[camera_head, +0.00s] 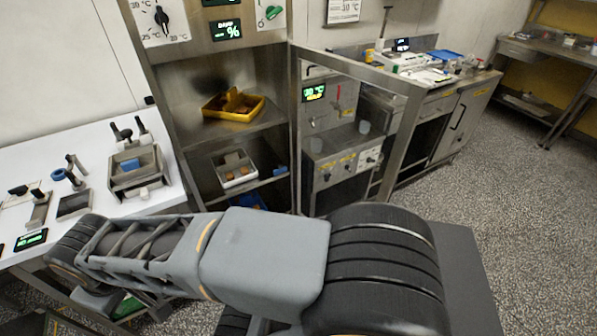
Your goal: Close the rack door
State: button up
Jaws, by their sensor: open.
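The rack (225,55) is a tall metal cabinet at the upper middle, with its front open and its shelves showing. The rack door (400,135) is a metal frame with a see-through middle. It stands open, swung out to the right from the rack's right side. Equipment behind it shows through the frame. The door's lower part is hidden behind my arm. My arm crosses the lower half of the view, in front of the rack. My gripper does not show.
A yellow tray (233,106) and a pale tray (236,170) sit on the rack shelves. A white table (85,160) with tools and a metal box (137,172) stands at left. A steel bench (468,85) stands behind the door. Speckled floor (520,190) is clear at right.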

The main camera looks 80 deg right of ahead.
aim_at(416, 91)
jog(key=u, duration=1.2)
jog(key=k, duration=2.8)
jog(key=z, duration=1.45)
jog(key=i, duration=0.5)
jog(key=z, duration=1.3)
jog(key=k, duration=0.6)
jog(key=u, duration=1.55)
